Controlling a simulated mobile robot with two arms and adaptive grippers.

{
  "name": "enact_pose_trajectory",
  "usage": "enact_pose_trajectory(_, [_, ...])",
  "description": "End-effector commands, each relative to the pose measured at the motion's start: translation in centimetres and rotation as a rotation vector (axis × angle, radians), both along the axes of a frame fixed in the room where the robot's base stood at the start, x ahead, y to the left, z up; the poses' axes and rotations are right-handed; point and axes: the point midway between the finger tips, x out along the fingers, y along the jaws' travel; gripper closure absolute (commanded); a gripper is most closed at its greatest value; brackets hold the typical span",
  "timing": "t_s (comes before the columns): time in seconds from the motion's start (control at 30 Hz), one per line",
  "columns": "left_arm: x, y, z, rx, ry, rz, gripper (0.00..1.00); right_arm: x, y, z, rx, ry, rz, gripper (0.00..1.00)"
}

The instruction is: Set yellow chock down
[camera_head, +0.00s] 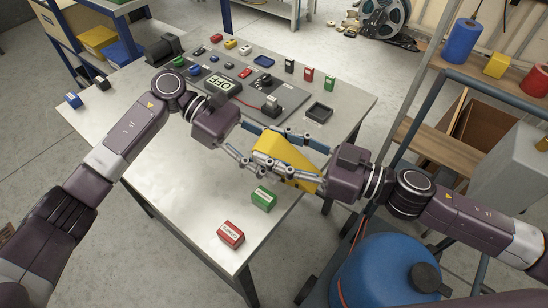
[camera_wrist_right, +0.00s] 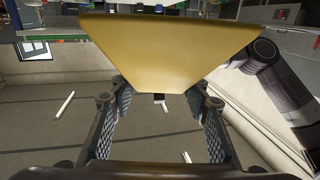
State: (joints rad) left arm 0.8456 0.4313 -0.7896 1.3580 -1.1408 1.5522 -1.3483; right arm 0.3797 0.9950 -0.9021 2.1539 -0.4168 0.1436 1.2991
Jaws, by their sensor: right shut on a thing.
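The yellow chock (camera_head: 281,150) is a tapered block held above the front part of the grey table (camera_head: 185,190). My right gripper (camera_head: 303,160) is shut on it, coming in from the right. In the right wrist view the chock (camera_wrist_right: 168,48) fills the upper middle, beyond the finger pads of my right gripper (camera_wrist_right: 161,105). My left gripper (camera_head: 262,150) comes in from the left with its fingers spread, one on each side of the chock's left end. I cannot tell whether those fingers touch it.
A green box (camera_head: 263,199) and a red box (camera_head: 231,235) lie below on the table's front part. A control panel (camera_head: 235,82) and several small boxes fill the back. A blue tank (camera_head: 385,268) and a wooden shelf (camera_head: 450,150) stand at the right. The left-front tabletop is clear.

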Motion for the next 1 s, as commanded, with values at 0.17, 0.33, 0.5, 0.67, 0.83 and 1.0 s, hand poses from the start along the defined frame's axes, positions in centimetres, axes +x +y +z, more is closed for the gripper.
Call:
enact_pose_trajectory(0.17, [0.0, 0.0, 0.2, -0.003, -0.001, 0.0, 0.96, 0.0, 0.0, 0.1, 0.001, -0.002, 0.001, 0.45])
enact_pose_trajectory(0.33, [0.0, 0.0, 0.2, -0.003, -0.001, 0.0, 0.96, 0.0, 0.0, 0.1, 0.0, -0.001, 0.001, 0.37])
enact_pose_trajectory(0.5, [0.0, 0.0, 0.2, -0.003, -0.001, 0.0, 0.96, 0.0, 0.0, 0.0, 0.0, 0.0, 0.0, 0.37])
enact_pose_trajectory(0.67, [0.0, 0.0, 0.2, -0.003, -0.001, 0.0, 0.96, -0.2, -0.5, -0.1, 0.0, 0.001, -0.002, 0.37])
enact_pose_trajectory(0.83, [0.0, 0.0, 0.2, -0.003, -0.001, 0.0, 0.96, -0.9, -2.0, -0.2, -0.001, 0.004, -0.003, 0.37])
enact_pose_trajectory(1.0, [0.0, 0.0, 0.2, -0.003, -0.001, 0.0, 0.96, -1.9, -3.7, -0.2, -0.001, 0.004, -0.002, 0.37])
